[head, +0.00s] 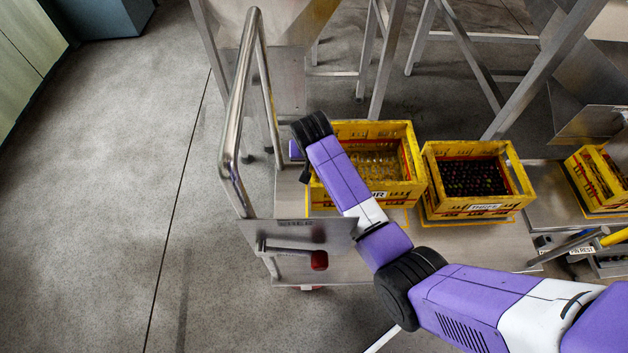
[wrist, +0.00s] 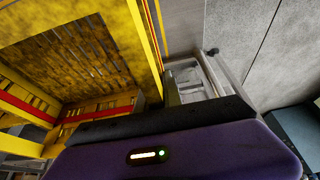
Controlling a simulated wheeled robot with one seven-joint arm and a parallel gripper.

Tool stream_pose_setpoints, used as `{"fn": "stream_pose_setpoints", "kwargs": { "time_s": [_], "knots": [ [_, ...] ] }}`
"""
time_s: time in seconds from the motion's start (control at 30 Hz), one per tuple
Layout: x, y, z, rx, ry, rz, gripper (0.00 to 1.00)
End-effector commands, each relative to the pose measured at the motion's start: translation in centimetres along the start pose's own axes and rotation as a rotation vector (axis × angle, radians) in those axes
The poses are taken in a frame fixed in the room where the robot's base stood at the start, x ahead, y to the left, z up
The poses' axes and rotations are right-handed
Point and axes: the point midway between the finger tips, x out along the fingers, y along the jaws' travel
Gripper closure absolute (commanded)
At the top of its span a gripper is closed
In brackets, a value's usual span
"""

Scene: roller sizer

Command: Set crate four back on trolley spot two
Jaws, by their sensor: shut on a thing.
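Crate four (head: 411,165) is a yellow crate with red bands over the left part of the trolley deck (head: 350,268). Its front label is partly covered by my arm, with only the last letters showing. Its inside looks yellowish and bare of dark fruit. In the wrist view, the crate's yellow wall (wrist: 146,45) and slatted floor fill the left. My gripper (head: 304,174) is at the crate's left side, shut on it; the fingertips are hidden. The crate looks level. I cannot tell whether it rests on the deck or hangs just above. A yellow edge shows beneath its right side.
Crate three (head: 485,207), holding dark round fruit, stands close on the right. Another yellow crate (head: 588,187) is at the far right. The trolley's tall steel handle (head: 232,130) rises at the left, near my gripper. Metal machine legs stand behind. The floor at left is clear.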

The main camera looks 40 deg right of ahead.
Motion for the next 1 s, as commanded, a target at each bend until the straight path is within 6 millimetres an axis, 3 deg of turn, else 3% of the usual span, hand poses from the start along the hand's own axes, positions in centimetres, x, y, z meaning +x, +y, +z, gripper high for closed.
{"fn": "stream_pose_setpoints", "kwargs": {
  "time_s": [0.03, 0.2, 0.47, 0.7, 1.0],
  "knots": [
    [1.4, 0.1, 0.6, -0.001, -0.002, 0.002, 1.00],
    [4.1, 0.0, 1.7, -0.001, 0.001, 0.001, 1.00],
    [5.6, -0.1, 2.2, -0.001, 0.002, 0.000, 1.00],
    [8.7, -0.1, 3.5, -0.001, 0.001, 0.000, 1.00],
    [9.0, -0.1, 3.6, -0.001, 0.002, -0.001, 1.00]
  ]
}}
